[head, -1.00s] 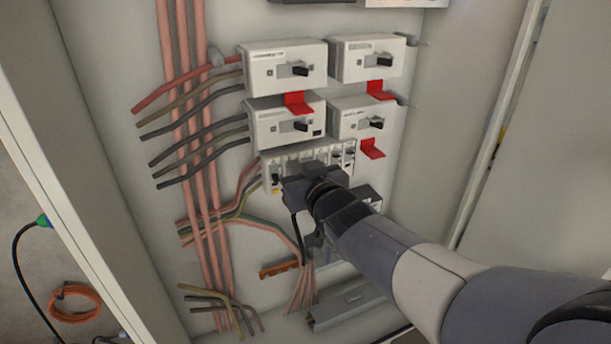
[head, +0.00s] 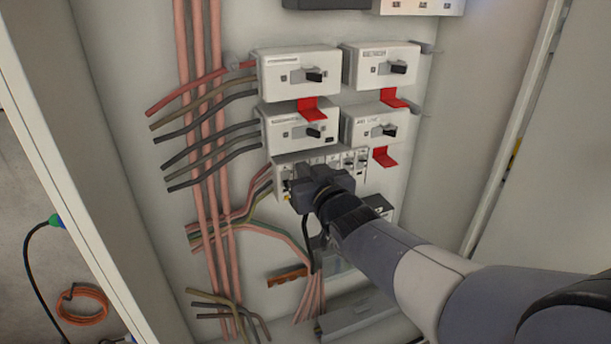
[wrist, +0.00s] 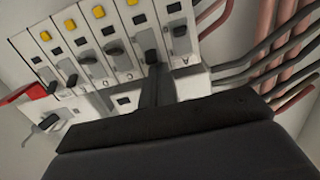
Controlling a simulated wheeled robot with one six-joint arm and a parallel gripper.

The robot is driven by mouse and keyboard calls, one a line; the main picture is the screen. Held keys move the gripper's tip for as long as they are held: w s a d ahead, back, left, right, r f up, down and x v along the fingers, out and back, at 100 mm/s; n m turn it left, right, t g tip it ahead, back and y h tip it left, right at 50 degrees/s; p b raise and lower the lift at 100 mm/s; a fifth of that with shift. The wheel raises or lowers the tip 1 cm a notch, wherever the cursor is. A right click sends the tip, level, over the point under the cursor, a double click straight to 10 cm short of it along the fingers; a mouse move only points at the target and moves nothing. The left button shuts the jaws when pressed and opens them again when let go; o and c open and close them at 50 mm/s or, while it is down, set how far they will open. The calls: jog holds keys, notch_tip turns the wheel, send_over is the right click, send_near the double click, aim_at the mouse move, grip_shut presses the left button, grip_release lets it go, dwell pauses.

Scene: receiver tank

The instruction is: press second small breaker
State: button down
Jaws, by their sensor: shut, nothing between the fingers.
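The row of small breakers (head: 345,160) sits below the four large white switches in the cabinet. In the wrist view the small breakers (wrist: 118,62) appear as narrow white modules with dark toggles, several with yellow squares. My gripper (head: 303,187) is at the left part of this row in the head view and hides part of it. In the wrist view my shut gripper (wrist: 154,72) is a thin dark tip over the second breaker (wrist: 142,38) from the right, at its toggle. I cannot tell whether it touches. The rightmost breaker (wrist: 180,32) shows its toggle clear of the tip.
Large switches (head: 300,76) with red tabs (head: 311,108) stand just above the row. Pink and dark cables (head: 200,150) run along the left. A metal trunking (head: 360,318) lies at the bottom. The cabinet's side wall (head: 465,130) bounds the right.

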jog(key=shift+f, duration=0.15)
jog(key=shift+s+f+t+b, duration=0.2)
jog(key=shift+t+b, duration=0.4)
jog(key=shift+b, duration=1.5)
jog(key=b, duration=0.3)
jog(key=shift+d+f+t+y, duration=0.1)
jog(key=shift+f+t+y, duration=0.2)
jog(key=shift+t, duration=0.1)
jog(key=t+b, duration=0.1)
jog(key=b, duration=0.4)
jog(key=shift+s+f+y, duration=0.1)
jog(key=shift+f+y, duration=0.2)
jog(key=shift+f, duration=0.1)
jog(key=b, duration=0.2)
jog(key=shift+f+t+b, duration=0.15)
jog(key=shift+t+b, duration=0.15)
jog(key=t+b, duration=0.1)
jog(key=b, duration=0.5)
jog(key=f+t+y+b, duration=0.1)
jog(key=t+b, duration=0.1)
jog(key=b, duration=0.5)
jog(key=shift+s+t, duration=0.15)
jog(key=shift+t, duration=0.15)
